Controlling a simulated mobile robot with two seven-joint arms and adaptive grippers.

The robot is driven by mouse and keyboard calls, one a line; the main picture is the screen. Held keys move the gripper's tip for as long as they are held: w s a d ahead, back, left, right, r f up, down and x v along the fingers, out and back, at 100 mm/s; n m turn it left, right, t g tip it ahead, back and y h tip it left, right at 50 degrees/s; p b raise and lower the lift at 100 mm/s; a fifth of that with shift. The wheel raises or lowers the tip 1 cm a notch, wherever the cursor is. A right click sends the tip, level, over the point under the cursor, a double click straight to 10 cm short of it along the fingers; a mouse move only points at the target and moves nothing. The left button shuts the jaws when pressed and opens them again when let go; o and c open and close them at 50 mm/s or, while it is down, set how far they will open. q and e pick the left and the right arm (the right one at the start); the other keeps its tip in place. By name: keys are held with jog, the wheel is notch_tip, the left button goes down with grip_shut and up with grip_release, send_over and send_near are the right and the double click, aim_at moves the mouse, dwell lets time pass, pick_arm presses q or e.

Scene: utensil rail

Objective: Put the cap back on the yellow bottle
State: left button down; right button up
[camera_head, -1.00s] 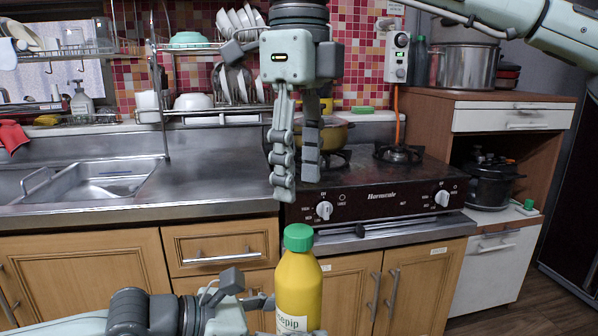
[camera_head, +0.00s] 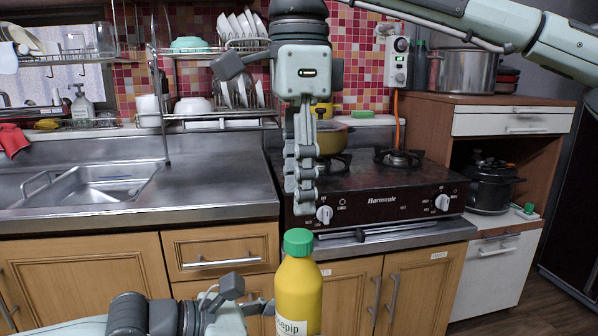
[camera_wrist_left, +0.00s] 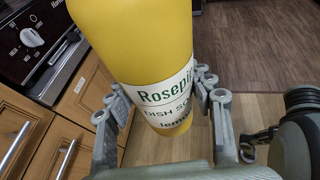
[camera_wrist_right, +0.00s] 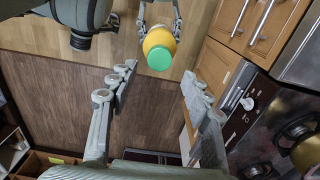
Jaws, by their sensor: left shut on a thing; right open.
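The yellow bottle (camera_head: 299,290) stands upright at the bottom middle of the head view. My left gripper (camera_wrist_left: 160,95) is shut on its body, with a finger on each side of the label. A green cap (camera_head: 298,242) sits on the bottle's top; how tightly it is seated I cannot tell. My right gripper (camera_head: 305,205) points down just above the cap, apart from it and empty. In the right wrist view its open fingers (camera_wrist_right: 158,78) frame the space before the green cap (camera_wrist_right: 159,57), which lies a little beyond the tips.
Behind are the stove (camera_head: 400,190) with a yellow pot (camera_head: 333,138), the sink (camera_head: 90,188) and a dish rack (camera_head: 215,115). Wooden cabinet doors (camera_head: 345,285) lie behind the bottle. A small green-topped item (camera_head: 529,208) sits at the right cabinet. Room around the bottle is clear.

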aim_at(299, 235)
notch_tip(299, 235, down, 7)
jog(key=shift+r, duration=0.2)
jog(key=shift+c, duration=0.2)
grip_shut()
jog(key=m, duration=0.5)
jog(key=shift+o, duration=0.9)
grip_release()
notch_tip(299, 235, up, 12)
